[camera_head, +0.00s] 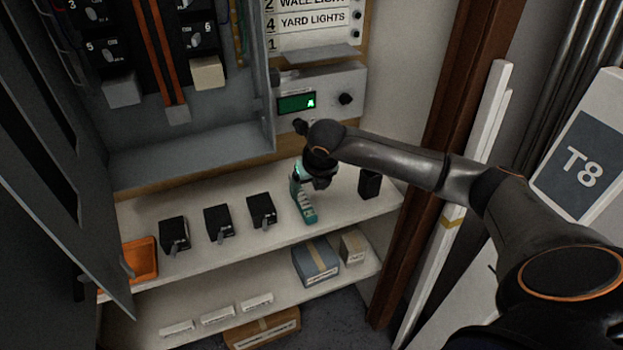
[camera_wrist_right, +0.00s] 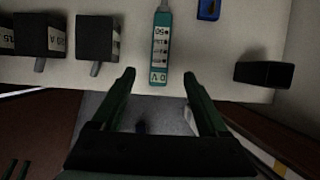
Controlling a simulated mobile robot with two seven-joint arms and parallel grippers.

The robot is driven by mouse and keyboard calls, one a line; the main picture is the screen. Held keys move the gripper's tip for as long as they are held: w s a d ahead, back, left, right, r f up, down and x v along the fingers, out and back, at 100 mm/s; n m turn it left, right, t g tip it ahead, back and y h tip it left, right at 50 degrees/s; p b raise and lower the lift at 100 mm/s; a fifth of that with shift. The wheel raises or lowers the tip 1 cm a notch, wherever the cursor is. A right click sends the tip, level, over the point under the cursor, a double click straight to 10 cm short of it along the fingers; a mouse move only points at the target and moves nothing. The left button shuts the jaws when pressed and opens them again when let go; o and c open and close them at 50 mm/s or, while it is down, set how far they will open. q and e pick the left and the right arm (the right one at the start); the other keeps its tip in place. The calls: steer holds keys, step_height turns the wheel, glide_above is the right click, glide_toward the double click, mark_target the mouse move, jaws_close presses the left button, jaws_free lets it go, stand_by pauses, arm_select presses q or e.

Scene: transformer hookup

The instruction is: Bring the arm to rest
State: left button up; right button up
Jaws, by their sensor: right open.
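My right arm reaches in from the right in the head view, over the upper shelf. My right gripper (camera_head: 318,182) points down there, close to a teal tester (camera_head: 303,204). In the right wrist view the gripper (camera_wrist_right: 157,78) is open with nothing between its fingers. The teal tester (camera_wrist_right: 160,48) lies on the shelf just beyond the fingertips, apart from them. In the head view my arm's end hides part of the tester.
The upper shelf (camera_head: 240,245) holds several black blocks and an orange tray (camera_head: 141,258). A grey box with a green display (camera_head: 296,102) is close behind my wrist. A brown post (camera_head: 425,190) and a white T8 panel (camera_head: 582,165) stand near my arm.

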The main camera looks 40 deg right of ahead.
steer(key=shift+v, duration=1.7)
